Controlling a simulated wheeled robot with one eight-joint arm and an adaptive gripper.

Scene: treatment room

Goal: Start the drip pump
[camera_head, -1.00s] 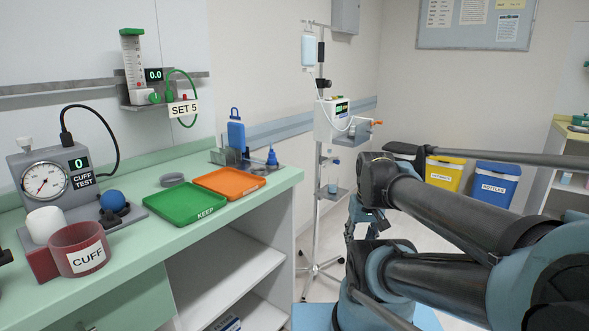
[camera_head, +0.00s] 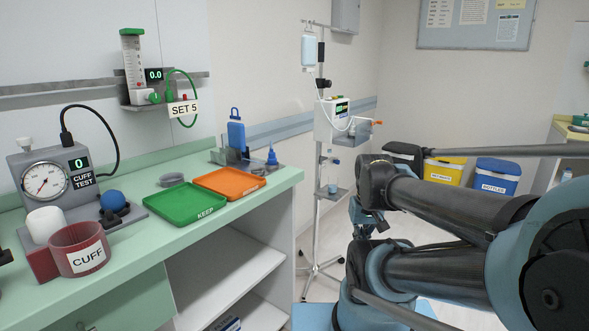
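The drip pump (camera_head: 333,122) is a white box on a drip stand in the middle of the view. A small green display is lit on its upper face, its text too small to read. An orange-red part (camera_head: 376,122) sticks out at its right side. A drip bag (camera_head: 309,52) hangs above, with a thin line running down to the pump. My arm fills the right side, its near links in front of the bins. What seems to be my gripper (camera_head: 362,218) hangs below the arm's far joint, right of the stand's pole; its fingers cannot be made out.
A green counter on the left holds a cuff tester (camera_head: 68,178), a red cuff (camera_head: 78,250), a green tray (camera_head: 186,204) and an orange tray (camera_head: 230,183). A yellow bin (camera_head: 443,174) and a blue bin (camera_head: 496,178) stand at the back. Floor shows around the stand's wheeled base (camera_head: 318,270).

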